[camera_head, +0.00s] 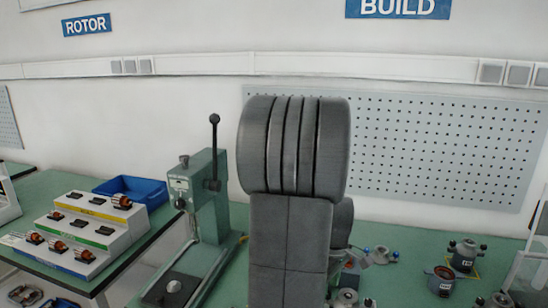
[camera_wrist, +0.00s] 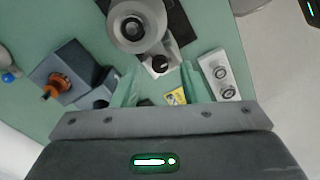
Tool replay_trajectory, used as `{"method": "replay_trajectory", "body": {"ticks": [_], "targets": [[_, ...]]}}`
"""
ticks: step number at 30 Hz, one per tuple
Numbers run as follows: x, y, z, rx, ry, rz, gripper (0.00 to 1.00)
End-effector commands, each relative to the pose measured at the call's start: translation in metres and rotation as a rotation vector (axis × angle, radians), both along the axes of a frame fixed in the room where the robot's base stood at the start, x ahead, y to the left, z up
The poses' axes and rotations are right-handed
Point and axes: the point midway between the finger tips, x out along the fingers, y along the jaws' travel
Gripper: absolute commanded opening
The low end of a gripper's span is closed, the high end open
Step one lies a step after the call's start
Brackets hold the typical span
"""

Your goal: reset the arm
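My arm, a thick grey ribbed link above a grey column, stands upright in the middle of the head view and hides part of the bench behind it. My gripper (camera_wrist: 160,84) shows in the wrist view, pointing down over the green bench top. Its two pale green fingers stand apart, with bench and a small yellow label visible between them. Nothing is held. The gripper cannot be made out in the head view.
The wrist view shows a round grey machine part (camera_wrist: 137,22), a grey block with an orange-copper rotor (camera_wrist: 55,88) and a white two-button box (camera_wrist: 219,74). The head view shows a green press (camera_head: 205,190), a blue bin (camera_head: 150,191), a stepped rack (camera_head: 112,232) and several small fixtures (camera_head: 464,253).

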Motion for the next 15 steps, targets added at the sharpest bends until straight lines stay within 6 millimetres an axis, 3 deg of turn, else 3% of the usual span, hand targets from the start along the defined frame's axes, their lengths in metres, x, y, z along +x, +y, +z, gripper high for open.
{"method": "replay_trajectory", "body": {"ticks": [15], "targets": [[0.001, 0.0, 0.104, -0.001, -0.004, 0.0, 0.4]]}}
